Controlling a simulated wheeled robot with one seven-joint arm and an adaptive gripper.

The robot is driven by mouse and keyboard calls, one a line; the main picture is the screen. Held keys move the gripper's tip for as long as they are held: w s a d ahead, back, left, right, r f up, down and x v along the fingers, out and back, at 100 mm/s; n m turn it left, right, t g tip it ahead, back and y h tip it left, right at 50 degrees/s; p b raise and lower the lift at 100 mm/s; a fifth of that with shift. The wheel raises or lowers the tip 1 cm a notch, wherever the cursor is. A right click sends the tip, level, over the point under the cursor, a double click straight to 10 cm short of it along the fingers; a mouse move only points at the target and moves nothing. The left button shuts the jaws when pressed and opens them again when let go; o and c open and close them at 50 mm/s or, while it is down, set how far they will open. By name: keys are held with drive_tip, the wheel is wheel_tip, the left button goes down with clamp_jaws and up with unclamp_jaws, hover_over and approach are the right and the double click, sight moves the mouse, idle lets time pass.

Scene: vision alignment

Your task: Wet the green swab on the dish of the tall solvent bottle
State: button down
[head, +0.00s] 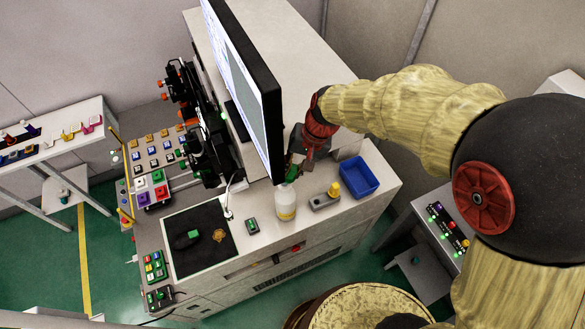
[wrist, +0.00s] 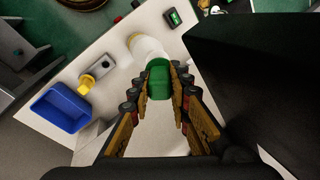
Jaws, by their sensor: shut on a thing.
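My gripper (head: 294,168) is beside the right edge of the monitor, low over the machine's top. In the wrist view my gripper (wrist: 160,92) has its fingers on both sides of the green swab (wrist: 160,80) and is shut on it. The swab also shows as a small green patch in the head view (head: 293,173). The white solvent bottle (head: 286,203), with a yellowish label, stands upright just in front of the gripper. In the wrist view the bottle (wrist: 147,47) lies just beyond the swab, which partly hides it. I cannot tell whether swab and dish touch.
The monitor (head: 240,70) stands close left of my gripper and fills the right of the wrist view. Right of the bottle are a grey holder with a yellow knob (head: 333,191) and a blue bin (head: 358,177). A black mat (head: 198,240) lies to the left.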

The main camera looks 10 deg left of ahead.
idle(0.6)
drive_tip(key=shift+r+p, duration=2.15)
drive_tip(key=shift+r, duration=1.4)
drive_tip(key=shift+f, duration=0.1)
